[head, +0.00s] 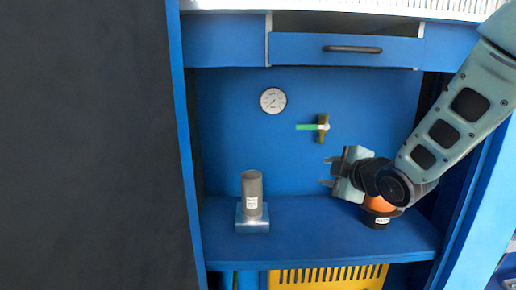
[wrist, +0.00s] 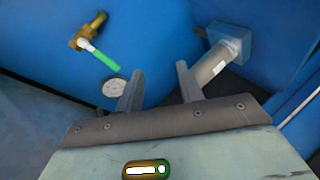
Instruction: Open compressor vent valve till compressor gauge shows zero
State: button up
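The vent valve (head: 323,135) is a brass body on the blue back panel, its green-tipped handle (head: 306,127) lying level and pointing left. The valve also shows upper left in the wrist view (wrist: 84,40), with the green handle end (wrist: 107,62) nearer the fingers. The round white gauge (head: 273,100) is up and left of the valve; its needle is too small to read. It is partly behind a finger in the wrist view (wrist: 114,87). My gripper (head: 327,171) is open and empty, below the valve and apart from it, fingers pointing left.
A grey labelled cylinder (head: 252,187) stands on a blue block at the shelf's left. An orange item with a black base (head: 377,217) is partly hidden behind my wrist. A drawer (head: 345,50) is above. The shelf middle (head: 310,225) is clear.

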jog(key=s+a+f+m+g+h, duration=0.1)
jog(key=s+a+f+m+g, duration=0.2)
jog(key=s, duration=0.4)
jog(key=s+a+f+m+g, duration=0.2)
jog(key=s+g, duration=0.1)
jog(key=s, duration=0.3)
jog(key=s+f+m+g+h+p, duration=0.1)
jog(key=s+m+g+h, duration=0.45)
jog(key=s, duration=1.65)
notch_tip(320, 180, up, 22)
jog(key=n+g+y+p, duration=0.1)
jog(key=y+p, duration=0.1)
jog(key=p, duration=1.9)
jog(key=shift+w+d+f+y+p, duration=0.15)
jog(key=shift+w+f+y+p, duration=0.1)
jog(key=shift+y+p, duration=0.1)
jog(key=shift+n+g, duration=0.25)
jog(key=shift+o, duration=0.3)
